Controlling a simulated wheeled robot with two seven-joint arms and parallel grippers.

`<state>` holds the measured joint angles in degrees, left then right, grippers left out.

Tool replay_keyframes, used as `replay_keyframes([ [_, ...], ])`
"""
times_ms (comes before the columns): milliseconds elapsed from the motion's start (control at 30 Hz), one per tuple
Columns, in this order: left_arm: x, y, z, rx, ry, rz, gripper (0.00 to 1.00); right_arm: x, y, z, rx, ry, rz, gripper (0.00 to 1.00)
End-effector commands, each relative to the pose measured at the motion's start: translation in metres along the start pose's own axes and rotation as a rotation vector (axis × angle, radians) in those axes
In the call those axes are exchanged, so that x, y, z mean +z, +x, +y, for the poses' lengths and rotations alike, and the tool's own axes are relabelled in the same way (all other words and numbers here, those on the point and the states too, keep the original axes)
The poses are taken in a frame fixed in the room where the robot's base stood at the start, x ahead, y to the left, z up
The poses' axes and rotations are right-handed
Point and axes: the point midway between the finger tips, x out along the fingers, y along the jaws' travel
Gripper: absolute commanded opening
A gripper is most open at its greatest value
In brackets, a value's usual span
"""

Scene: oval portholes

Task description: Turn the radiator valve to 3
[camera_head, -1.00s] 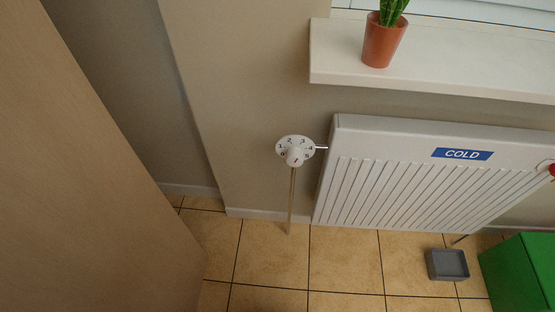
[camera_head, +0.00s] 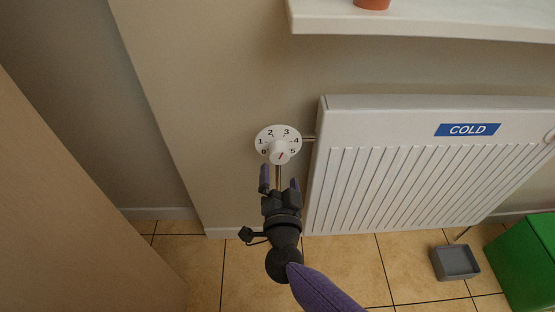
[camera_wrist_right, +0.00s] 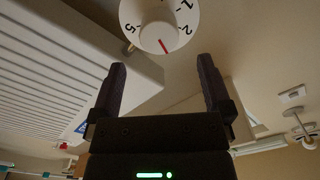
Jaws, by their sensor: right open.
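The radiator valve is a white round dial (camera_head: 265,136) with black numbers 0 to 5 and a white knob (camera_head: 279,153) with a red line at its centre. The line slants to the upper right, towards the 3 and 4 side; I cannot tell the exact number. My right gripper (camera_head: 279,177) is open and empty just below the knob, its fingers pointing up at it, apart from it. In the right wrist view the knob (camera_wrist_right: 155,38) shows beyond and between the open fingers (camera_wrist_right: 162,66). My left gripper is not in view.
The white radiator (camera_head: 400,180) with a blue COLD label (camera_head: 467,130) stands right of the valve. A windowsill (camera_head: 420,24) with a pot (camera_head: 372,4) is above. A grey tray (camera_head: 455,262) and green box (camera_head: 525,270) are on the floor. A brown panel (camera_head: 70,220) is at left.

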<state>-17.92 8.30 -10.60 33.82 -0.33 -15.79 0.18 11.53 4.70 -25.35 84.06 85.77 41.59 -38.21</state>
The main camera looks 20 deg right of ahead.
Motion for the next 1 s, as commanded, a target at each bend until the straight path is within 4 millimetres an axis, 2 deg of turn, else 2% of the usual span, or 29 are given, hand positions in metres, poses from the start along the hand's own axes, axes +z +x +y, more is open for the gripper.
replay_keyframes([
  [100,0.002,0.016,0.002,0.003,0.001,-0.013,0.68,0.005,0.029,0.004,-0.001,-0.002,0.000,1.00],
  [300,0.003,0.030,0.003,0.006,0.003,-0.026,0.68,0.004,0.062,0.004,0.000,-0.004,-0.003,1.00],
  [433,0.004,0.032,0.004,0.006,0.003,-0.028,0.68,0.002,0.071,0.002,-0.001,-0.003,-0.003,1.00],
  [667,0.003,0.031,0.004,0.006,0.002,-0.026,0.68,0.001,0.072,0.001,-0.001,-0.003,-0.003,1.00],
  [767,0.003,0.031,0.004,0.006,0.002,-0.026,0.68,0.001,0.072,0.001,-0.001,-0.003,-0.003,0.83],
  [1000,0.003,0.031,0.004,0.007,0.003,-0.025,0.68,0.001,0.072,0.001,-0.001,-0.003,-0.003,0.32],
])
